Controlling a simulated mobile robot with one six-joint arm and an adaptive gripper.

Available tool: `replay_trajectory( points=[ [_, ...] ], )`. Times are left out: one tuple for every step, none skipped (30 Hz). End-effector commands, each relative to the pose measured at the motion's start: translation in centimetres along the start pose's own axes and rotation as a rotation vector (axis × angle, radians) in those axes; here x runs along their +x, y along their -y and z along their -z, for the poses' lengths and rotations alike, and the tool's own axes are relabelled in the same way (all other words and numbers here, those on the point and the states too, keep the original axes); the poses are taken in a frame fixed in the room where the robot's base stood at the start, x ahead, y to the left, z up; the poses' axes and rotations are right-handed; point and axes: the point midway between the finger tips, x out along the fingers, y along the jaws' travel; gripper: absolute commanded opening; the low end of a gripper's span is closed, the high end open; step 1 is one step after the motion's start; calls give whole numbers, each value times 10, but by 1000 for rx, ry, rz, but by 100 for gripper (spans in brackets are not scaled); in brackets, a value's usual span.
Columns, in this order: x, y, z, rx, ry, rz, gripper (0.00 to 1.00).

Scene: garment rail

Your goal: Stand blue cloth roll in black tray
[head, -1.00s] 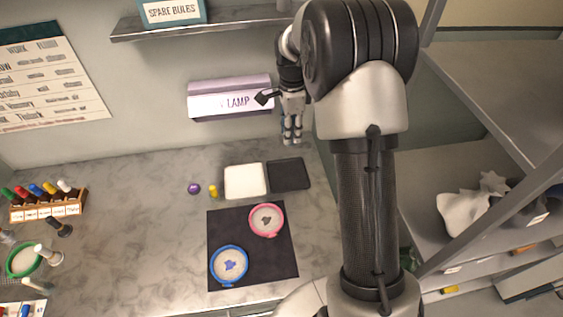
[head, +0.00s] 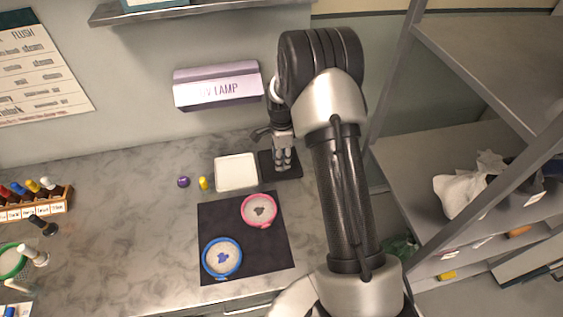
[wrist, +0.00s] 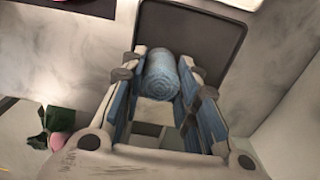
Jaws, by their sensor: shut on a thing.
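The blue cloth roll (wrist: 162,75) is between the fingers of my gripper (wrist: 161,88) in the wrist view, and the gripper is shut on it. In the head view my gripper (head: 283,163) points down over the black tray (head: 294,173), and the fingers hide the roll there. The wrist view shows the dark floor of the tray (wrist: 212,38) beyond the roll. I cannot tell whether the roll touches the tray.
A white tray (head: 236,173) stands directly left of the black tray. A dark mat (head: 262,250) with a pink-rimmed dish (head: 259,211) and a blue-rimmed dish (head: 222,258) lies in front. A purple item (head: 183,182) and a yellow item (head: 203,183) stand at left. The wall lies close behind.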

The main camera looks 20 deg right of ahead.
Motion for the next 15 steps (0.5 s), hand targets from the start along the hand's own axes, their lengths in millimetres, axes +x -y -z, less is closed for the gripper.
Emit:
replay_trajectory(
  points=[
    [12,-1,0,0,0,-3,14],
    [16,0,0,0,0,-2,14],
    [19,0,0,0,0,-1,14],
    [21,0,0,0,0,-1,14],
    [21,0,0,0,0,-1,14],
    [21,0,0,0,0,0,14],
    [20,0,0,0,0,0,14],
    [20,0,0,0,0,0,14],
    [20,0,0,0,0,0,14],
    [20,0,0,0,0,0,14],
    [20,0,0,0,0,0,14],
    [21,0,0,0,0,0,14],
    [22,0,0,0,0,0,14],
    [23,0,0,0,0,0,14],
    [24,0,0,0,0,0,29]
  ],
)
